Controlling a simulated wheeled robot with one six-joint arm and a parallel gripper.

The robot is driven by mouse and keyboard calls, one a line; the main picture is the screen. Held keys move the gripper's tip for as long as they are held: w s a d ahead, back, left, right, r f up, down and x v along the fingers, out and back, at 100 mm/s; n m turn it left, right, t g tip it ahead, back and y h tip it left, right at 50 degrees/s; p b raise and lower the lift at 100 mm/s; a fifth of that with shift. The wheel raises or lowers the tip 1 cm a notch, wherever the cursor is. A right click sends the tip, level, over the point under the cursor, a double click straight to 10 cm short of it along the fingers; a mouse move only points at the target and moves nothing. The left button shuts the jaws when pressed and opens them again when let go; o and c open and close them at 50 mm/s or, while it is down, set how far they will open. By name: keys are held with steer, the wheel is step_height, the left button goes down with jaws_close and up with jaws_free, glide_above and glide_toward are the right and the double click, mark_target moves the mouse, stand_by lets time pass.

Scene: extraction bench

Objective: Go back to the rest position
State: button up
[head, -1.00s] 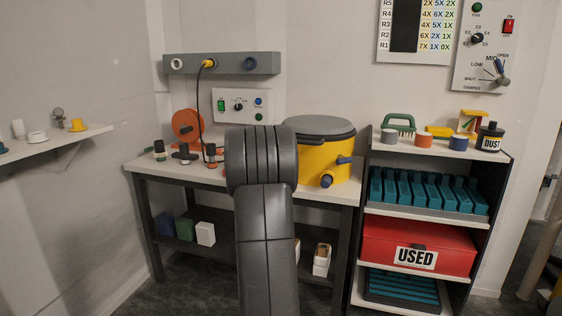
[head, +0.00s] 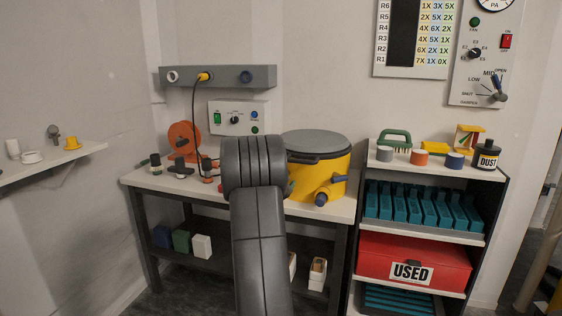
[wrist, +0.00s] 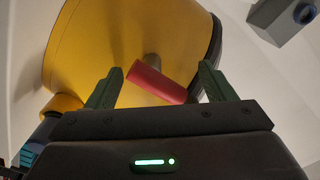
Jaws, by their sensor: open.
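My gripper (wrist: 161,69) is open in the wrist view, with two green fingers spread apart. A red cylindrical handle (wrist: 157,82) on a short stub shows in the gap between them, and I cannot tell how far past the fingertips it lies. The handle sits on the yellow drum (wrist: 125,45). In the head view my dark arm rises in front of the bench and hides my gripper. The yellow drum (head: 310,180) with its dark grey lid (head: 318,142) stands on the bench to the right of the arm.
The bench (head: 315,207) carries an orange reel (head: 183,138) and small fittings left of my arm. A control box (head: 222,119) and a grey rail (head: 220,77) are behind. A shelf unit (head: 360,260) with a red USED box (head: 375,255) stands right. A wall shelf (head: 45,172) is left.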

steer(key=n+p, duration=0.2)
steer(key=n, duration=0.3)
steer(key=shift+a+p, duration=0.15)
steer(key=shift+p, duration=0.2)
steer(key=n+p, duration=0.1)
steer(key=n, duration=0.1)
steer(key=n+p, duration=0.1)
steer(key=n, duration=0.1)
steer(key=shift+w+a+f+n+p, duration=0.1)
steer(key=shift+f+n+p, duration=0.1)
steer(key=shift+n+p, duration=0.1)
steer(key=v, duration=0.7)
steer(key=shift+s, duration=0.25)
